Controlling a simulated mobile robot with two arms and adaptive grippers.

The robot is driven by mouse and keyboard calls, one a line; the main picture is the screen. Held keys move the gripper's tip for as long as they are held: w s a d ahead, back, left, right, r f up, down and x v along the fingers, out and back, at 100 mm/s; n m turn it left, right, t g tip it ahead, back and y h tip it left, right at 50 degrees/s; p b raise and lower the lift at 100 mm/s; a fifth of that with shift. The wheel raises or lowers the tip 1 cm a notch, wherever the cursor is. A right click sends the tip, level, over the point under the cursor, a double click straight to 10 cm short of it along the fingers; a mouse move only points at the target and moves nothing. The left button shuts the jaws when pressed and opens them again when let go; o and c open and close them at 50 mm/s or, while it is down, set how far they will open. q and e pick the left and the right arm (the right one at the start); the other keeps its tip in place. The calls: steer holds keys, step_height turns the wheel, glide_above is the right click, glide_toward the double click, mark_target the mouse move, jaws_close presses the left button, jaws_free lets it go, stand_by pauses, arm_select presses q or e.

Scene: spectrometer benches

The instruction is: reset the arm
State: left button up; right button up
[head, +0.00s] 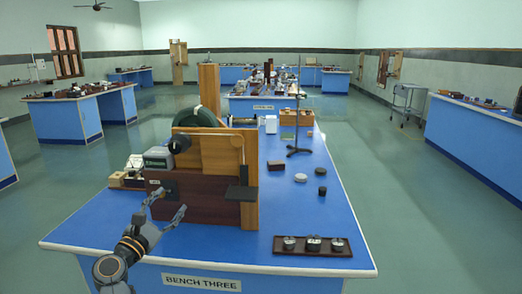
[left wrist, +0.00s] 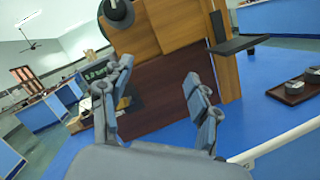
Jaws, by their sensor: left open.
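My left arm comes in from the lower left in the head view. Its gripper (head: 168,207) is open and empty, with its two fingers apart, over the front part of the blue bench. It is in front of the dark wooden face of a wooden apparatus (head: 205,205). In the left wrist view the open fingers (left wrist: 158,75) frame the apparatus's dark brown panel (left wrist: 155,98), with nothing between them. I cannot tell whether a fingertip touches the panel. My right gripper is in neither view.
On the blue bench (head: 240,245), labelled BENCH THREE, a dark tray (head: 312,252) with three small round items lies at the front right. A grey-green box (head: 158,158) is left of the apparatus. A stand (head: 298,120) and small round pieces are behind right. The front left corner is clear.

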arm_select(q)
steer(key=s+d+f+m+g, duration=0.45)
steer(key=s+f+m, duration=0.4)
steer(key=f, duration=0.25)
steer(key=s+d+f+m+g, duration=0.3)
steer(key=s+f+m+g, duration=0.2)
steer(key=s+f+m, duration=0.45)
steer(key=s+f+m+g+y, duration=0.25)
steer(key=s+f+m, duration=0.2)
steer(key=s, duration=0.85)
steer(key=s+f+m+g+y, duration=0.2)
steer(key=s+f+m+g, duration=0.25)
steer(key=s, duration=0.85)
step_height(320, 180, down, 23)
steer(key=s+a+f+g+p, duration=0.1)
steer(key=s+a+f+g, duration=0.1)
steer(key=s+f, duration=1.5)
steer(key=shift+s+a+m, duration=0.3)
steer(key=shift+s+a, duration=0.1)
steer(key=shift+s, duration=0.05)
